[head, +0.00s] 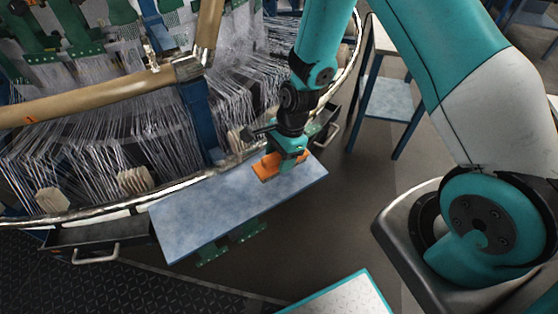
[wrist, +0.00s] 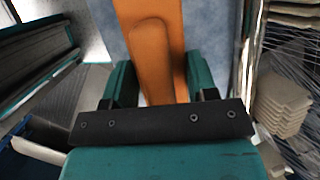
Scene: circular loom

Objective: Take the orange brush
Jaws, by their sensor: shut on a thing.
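The orange brush (head: 266,166) is at the right part of the blue-grey shelf (head: 205,216) in the head view. My gripper (head: 288,158) is over the brush, pointing down, with its fingers shut on it. In the wrist view the orange brush (wrist: 152,45) runs up from between the two teal fingers (wrist: 156,88) to the top edge. The lower end of the brush is hidden behind the dark bar of my gripper. I cannot tell whether the brush touches the shelf.
The circular loom with many white threads (head: 100,150) stands right behind the shelf. A dark drawer with a handle (head: 96,246) is at the left. A blue-framed stand (head: 385,97) is at the right. Most of the shelf left of the brush is bare.

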